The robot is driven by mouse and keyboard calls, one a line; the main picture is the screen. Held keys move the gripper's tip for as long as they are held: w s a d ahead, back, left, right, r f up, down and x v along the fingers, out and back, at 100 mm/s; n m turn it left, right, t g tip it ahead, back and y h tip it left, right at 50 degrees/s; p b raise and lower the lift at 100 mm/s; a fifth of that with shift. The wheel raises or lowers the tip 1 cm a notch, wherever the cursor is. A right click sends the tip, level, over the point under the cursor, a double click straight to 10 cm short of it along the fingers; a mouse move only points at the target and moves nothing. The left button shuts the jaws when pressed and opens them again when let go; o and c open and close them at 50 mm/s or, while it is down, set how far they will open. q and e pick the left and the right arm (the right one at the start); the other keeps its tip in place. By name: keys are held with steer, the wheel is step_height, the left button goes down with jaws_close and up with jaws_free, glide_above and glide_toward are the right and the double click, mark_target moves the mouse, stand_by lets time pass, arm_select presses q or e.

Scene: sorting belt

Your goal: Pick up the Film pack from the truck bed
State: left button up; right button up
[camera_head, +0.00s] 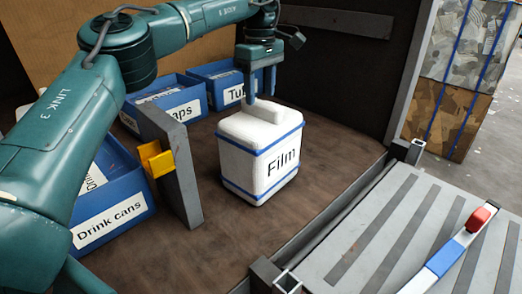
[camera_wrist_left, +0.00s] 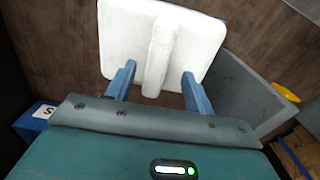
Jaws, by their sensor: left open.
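The Film pack (camera_head: 261,168) is a white block with two blue straps and a raised white grip bar on top. It stands upright on the brown truck bed (camera_head: 180,251). My left gripper (camera_head: 262,98) is above the pack, pointing down at the grip bar. In the left wrist view the two blue fingers of my gripper (camera_wrist_left: 158,80) are apart, one on each side of the Film pack's grip bar (camera_wrist_left: 160,52). My right gripper is in neither view.
A grey upright panel (camera_head: 170,168) with a yellow part stands left of the pack. Blue bins labelled Drink cans (camera_head: 112,218), Caps (camera_head: 172,98) and Tubs (camera_head: 226,90) stand left and behind. A grey ribbed ramp (camera_head: 420,225) lies at right, with strapped bales (camera_head: 447,118) beyond.

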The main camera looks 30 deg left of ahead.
mark_target(261, 101)
arm_select(q)
steer(key=f, duration=0.4)
steer(key=shift+w+p, duration=0.2)
steer(key=shift+p, duration=0.1)
steer(key=shift+c, duration=0.4)
jaws_close()
stand_by(0.6)
steer(key=shift+w, duration=0.1)
